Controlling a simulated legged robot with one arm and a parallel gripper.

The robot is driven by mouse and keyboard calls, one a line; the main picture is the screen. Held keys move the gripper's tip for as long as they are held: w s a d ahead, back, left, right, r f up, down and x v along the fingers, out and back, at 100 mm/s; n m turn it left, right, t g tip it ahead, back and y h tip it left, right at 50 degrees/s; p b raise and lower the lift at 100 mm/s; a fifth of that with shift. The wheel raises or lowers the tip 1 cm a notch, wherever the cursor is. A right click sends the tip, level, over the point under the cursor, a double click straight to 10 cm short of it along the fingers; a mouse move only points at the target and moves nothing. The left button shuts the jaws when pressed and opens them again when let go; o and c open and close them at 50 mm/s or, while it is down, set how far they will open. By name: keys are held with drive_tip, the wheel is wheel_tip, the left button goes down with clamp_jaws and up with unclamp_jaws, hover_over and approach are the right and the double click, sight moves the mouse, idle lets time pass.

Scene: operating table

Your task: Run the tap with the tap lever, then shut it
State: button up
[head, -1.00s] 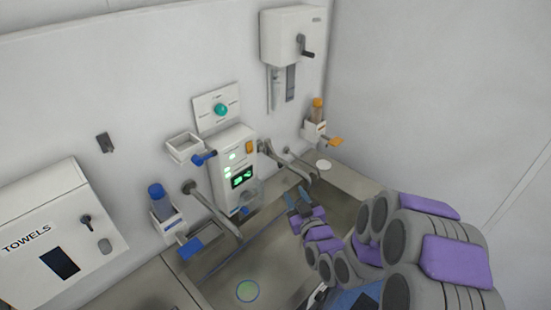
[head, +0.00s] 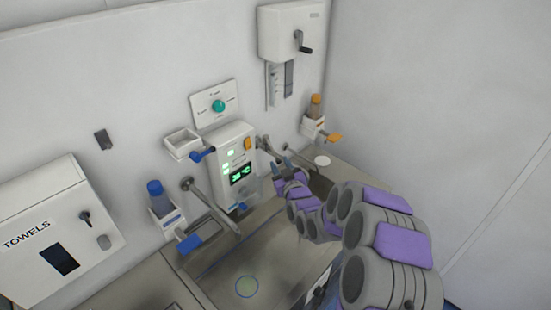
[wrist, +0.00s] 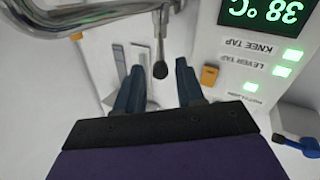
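The tap lever (wrist: 162,35), a thin metal rod with a dark rounded tip, shows in the wrist view between the fingers of my gripper (wrist: 158,62). The fingers are apart, with a visible gap on each side of the lever. In the head view my gripper (head: 283,164) is beside the right-hand metal tap (head: 266,147), at the wall right of the control panel (head: 231,150). The gripper partly hides the tap spout there. In the wrist view the chrome tap pipe (wrist: 75,20) curves across the upper left.
A second tap (head: 212,207) stands left of the panel over the steel basin (head: 215,275). A blue-capped bottle (head: 156,197) and an orange-capped bottle (head: 315,108) sit in wall holders. A crank dispenser (head: 288,35) hangs above; a towel box (head: 55,220) is at left.

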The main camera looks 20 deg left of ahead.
sight(272, 150)
drive_tip(key=x, duration=0.3)
drive_tip(key=shift+w+a, duration=0.25)
drive_tip(key=shift+a, duration=0.1)
drive_tip(key=shift+w+a+f, duration=0.1)
drive_tip(key=shift+w+a, duration=0.2)
drive_tip(key=shift+a, duration=0.05)
drive_tip(key=shift+d, duration=0.2)
drive_tip(key=shift+c, duration=0.9)
clamp_jaws()
